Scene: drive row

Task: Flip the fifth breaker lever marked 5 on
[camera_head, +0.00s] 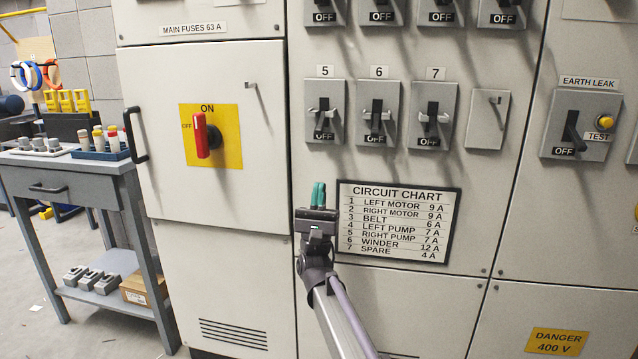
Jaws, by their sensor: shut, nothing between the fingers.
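The breaker marked 5 (325,112) is the leftmost of the lower row on the pale panel. Its dark lever (324,105) has a light cross-piece, and OFF shows at the lower end of its plate. The number label 5 (325,72) sits just above it. My gripper (318,195) is below breaker 5, beside the left edge of the circuit chart. Its teal fingers point up, are closed together and hold nothing. A clear gap shows between the fingertips and the breaker in the picture; the depth to the panel is hard to tell.
Breakers 6 (378,113) and 7 (433,116) stand to the right, both showing OFF. More OFF breakers are above. The circuit chart (398,222) hangs below. A red main switch (202,135) on yellow is at left, with a black door handle (135,134).

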